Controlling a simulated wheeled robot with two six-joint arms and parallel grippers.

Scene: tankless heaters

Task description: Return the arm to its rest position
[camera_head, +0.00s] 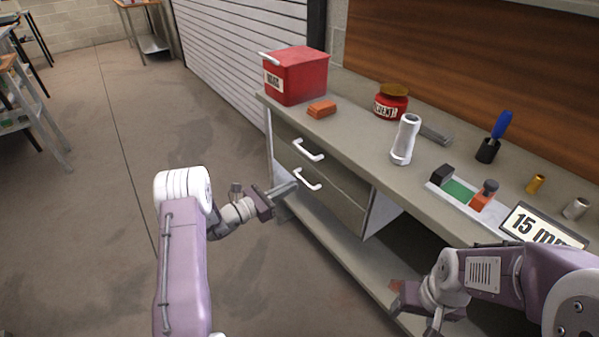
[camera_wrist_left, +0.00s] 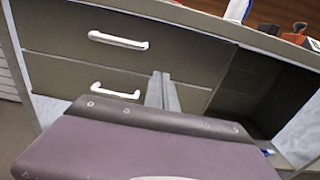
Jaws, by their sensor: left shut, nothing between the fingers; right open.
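My left gripper (camera_head: 283,188) is shut and empty in front of the workbench's drawers, close to the lower drawer handle (camera_head: 307,179) in the head view. In the left wrist view the shut fingers of my left gripper (camera_wrist_left: 162,90) point at the drawer fronts, to the right of the two white handles. Whether they touch the drawer front I cannot tell. Both drawers look closed. My right gripper (camera_head: 418,319) is low at the bottom right of the head view, in front of the bench. Its fingers are partly cut off by the frame edge.
On the bench top (camera_head: 350,109) stand a red box (camera_head: 297,77), an orange block (camera_head: 321,109), a red jar (camera_head: 391,103), a white cylinder (camera_head: 405,140), a blue-handled tool (camera_head: 501,126) and a "15 mm" sign (camera_head: 543,228).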

